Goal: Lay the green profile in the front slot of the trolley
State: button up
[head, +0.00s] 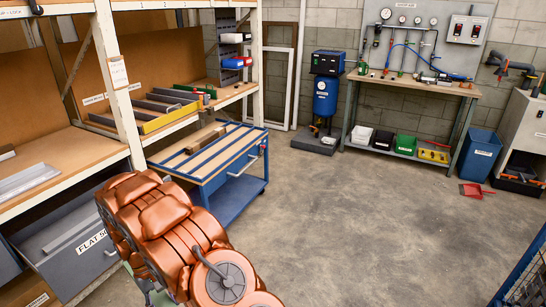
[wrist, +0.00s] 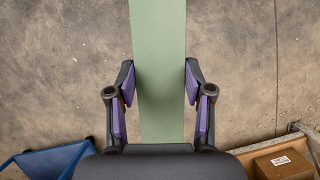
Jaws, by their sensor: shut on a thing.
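The green profile (wrist: 160,60) is a long flat pale-green strip. In the wrist view it runs from the top edge down between the fingers of my gripper (wrist: 160,92), which is shut on it. The floor shows beneath it on both sides; its far end is out of frame. In the head view my orange arm hides my gripper, and a little pale green shows below the arm. The blue trolley (head: 233,166) stands beyond my arm, beside the shelving. Its wooden top has several lengthwise blue-edged slots; the arm covers its near corner.
Shelving (head: 122,92) lines the left, with a yellow-fronted divided tray (head: 168,119) and a grey drawer below. A workbench (head: 415,85), a blue bin (head: 480,150) and a red dustpan (head: 477,190) are at the back. The middle floor is clear. A cardboard box (wrist: 283,165) shows in the wrist view.

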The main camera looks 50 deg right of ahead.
aim_at(234, 150)
jog(key=z, duration=0.2)
jog(key=k, duration=0.6)
jog(key=z, duration=1.35)
jog(key=i, duration=1.4)
jog(key=z, duration=0.5)
jog(key=i, duration=1.45)
jog(key=u, duration=0.9)
jog(key=i, duration=0.85)
jog(key=u, duration=0.95)
